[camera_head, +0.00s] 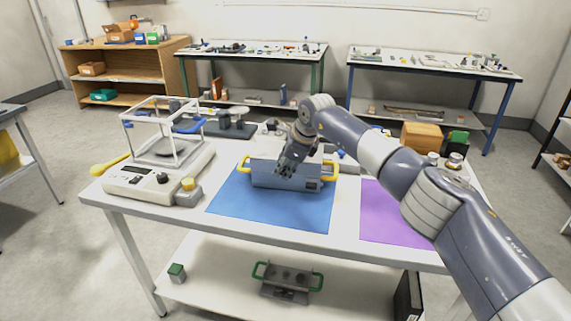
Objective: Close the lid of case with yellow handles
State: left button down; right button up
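The grey-blue case (268,181) with yellow handles at its left and right ends sits on the blue mat (250,209) on the white table. My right arm reaches in from the right. My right gripper (285,169) points down at the middle of the case, in front of or against its upper part. Whether it touches the case, and whether its fingers are apart, is too small to tell. The gripper and wrist hide part of the case's top and back, so the lid's exact angle cannot be told. My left gripper is not in view.
A weighing scale (150,189) with a clear-sided frame stands left of the mat. A purple mat (385,222) lies to the right, partly under my arm. A wooden box (421,136) and small weights stand at the back right. A green-handled case (287,278) is on the lower shelf.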

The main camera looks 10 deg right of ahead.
jog(key=shift+o, duration=1.2)
jog(key=shift+s+a+f, duration=0.1)
jog(key=shift+f, duration=0.35)
jog(key=shift+r, duration=0.1)
jog(key=v, duration=1.2)
jog(key=shift+r, duration=0.2)
jog(key=shift+a, duration=0.1)
